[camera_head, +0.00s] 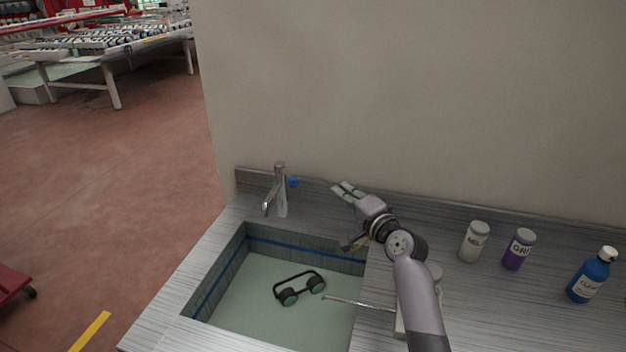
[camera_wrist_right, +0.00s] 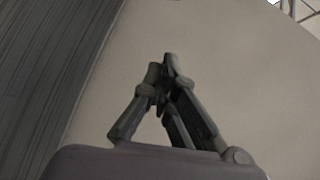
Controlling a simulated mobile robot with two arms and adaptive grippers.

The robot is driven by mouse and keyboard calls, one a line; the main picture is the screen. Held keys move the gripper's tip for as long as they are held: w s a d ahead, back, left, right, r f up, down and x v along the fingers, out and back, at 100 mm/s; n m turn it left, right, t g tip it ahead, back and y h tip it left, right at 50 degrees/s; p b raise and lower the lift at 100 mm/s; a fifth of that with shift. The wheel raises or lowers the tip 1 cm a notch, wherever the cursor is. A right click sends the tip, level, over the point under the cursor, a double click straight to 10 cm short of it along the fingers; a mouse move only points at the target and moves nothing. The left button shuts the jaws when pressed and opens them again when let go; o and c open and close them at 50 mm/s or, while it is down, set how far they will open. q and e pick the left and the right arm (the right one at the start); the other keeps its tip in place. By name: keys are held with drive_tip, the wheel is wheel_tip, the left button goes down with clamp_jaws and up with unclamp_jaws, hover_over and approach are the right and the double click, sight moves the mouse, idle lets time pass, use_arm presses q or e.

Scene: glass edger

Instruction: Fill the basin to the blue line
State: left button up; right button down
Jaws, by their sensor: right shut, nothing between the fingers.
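The basin (camera_head: 212,291) is sunk in the grey counter, with a blue line (camera_head: 300,250) around its upper inner walls. The pale green surface inside lies below the line; I cannot tell whether it is water or bare floor. I see no clear stream below the spout. My right gripper (camera_head: 343,189) is shut and empty, right of the knob and apart from it. Its closed fingers fill the middle of the right wrist view (camera_wrist_right: 166,68).
A black double suction lifter (camera_head: 301,287) lies in the basin. A thin metal rod (camera_head: 352,302) reaches over its right edge. Right of my arm stand a grey jar (camera_head: 474,242), a purple jar (camera_head: 518,250) and a blue bottle (camera_head: 589,277). A wall rises behind the counter.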

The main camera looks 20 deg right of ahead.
sight(288, 175)
use_arm(q)
wheel_tip(288, 175, up, 2)
drive_tip(key=shift+s+a+r+p, duration=0.15)
drive_tip(key=shift+r+p, duration=0.1)
drive_tip(key=shift+p, duration=0.9)
use_arm(e)
drive_tip(key=w+a+f, duration=0.1)
drive_tip(key=w+a, duration=0.4)
drive_tip(key=w, duration=0.3)
drive_tip(key=shift+a+f, duration=0.15)
drive_tip(key=shift+w+a, duration=0.1)
drive_tip(key=shift+a, duration=0.1)
